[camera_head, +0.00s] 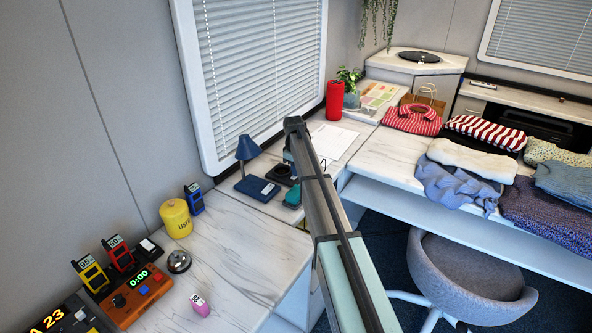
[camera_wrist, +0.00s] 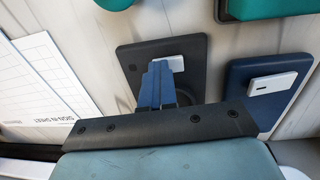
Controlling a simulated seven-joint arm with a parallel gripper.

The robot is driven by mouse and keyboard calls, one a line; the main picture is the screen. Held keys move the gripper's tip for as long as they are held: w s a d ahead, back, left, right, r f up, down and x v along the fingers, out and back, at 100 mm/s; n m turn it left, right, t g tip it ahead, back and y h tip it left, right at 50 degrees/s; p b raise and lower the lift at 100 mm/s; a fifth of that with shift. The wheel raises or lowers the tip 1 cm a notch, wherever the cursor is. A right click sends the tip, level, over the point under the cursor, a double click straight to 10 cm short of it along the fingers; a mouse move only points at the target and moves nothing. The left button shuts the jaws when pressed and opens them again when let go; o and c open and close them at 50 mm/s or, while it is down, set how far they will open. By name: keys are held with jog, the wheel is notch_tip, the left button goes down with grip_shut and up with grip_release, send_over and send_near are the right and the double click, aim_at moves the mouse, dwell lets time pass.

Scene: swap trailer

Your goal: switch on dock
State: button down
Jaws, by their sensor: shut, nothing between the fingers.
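A dark grey flat unit (camera_wrist: 128,62) lies under my gripper in the wrist view, with a pale switch-like tile (camera_wrist: 180,62) on top. It looks like the dock, though no label confirms this. My gripper (camera_wrist: 158,68) is shut and empty, its blue fingers over the unit and beside the tile. Whether they touch the tile I cannot tell. The fingers hide part of the unit and its round part. In the head view the dark unit (camera_head: 281,174) is on the counter left of my arm, which mostly hides the gripper.
A blue unit with a pale tile (camera_wrist: 277,84) lies to the right in the wrist view, a teal unit (camera_wrist: 275,8) above. A blue lamp (camera_head: 247,149) stands close by. A paper sheet (camera_head: 333,140) lies behind my arm. The marble counter at front left (camera_head: 235,245) has free room.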

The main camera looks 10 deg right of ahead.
aim_at(293, 178)
jog(key=shift+s+a+f, duration=0.25)
jog(key=shift+s+a, duration=0.35)
jog(key=shift+s, duration=0.1)
notch_tip(293, 178, up, 14)
jog(key=shift+s+a+r, duration=0.15)
jog(key=shift+a+r, duration=0.05)
dwell(0.3)
dwell(0.4)
jog(key=shift+d+r+t+h, duration=0.1)
jog(key=shift+r+t+h, duration=0.05)
jog(key=shift+t+h, duration=0.15)
jog(key=f, duration=0.4)
jog(key=w+d+f, duration=0.1)
jog(key=f, duration=0.9)
jog(key=shift+w+d, duration=0.2)
jog(key=shift+w, duration=0.1)
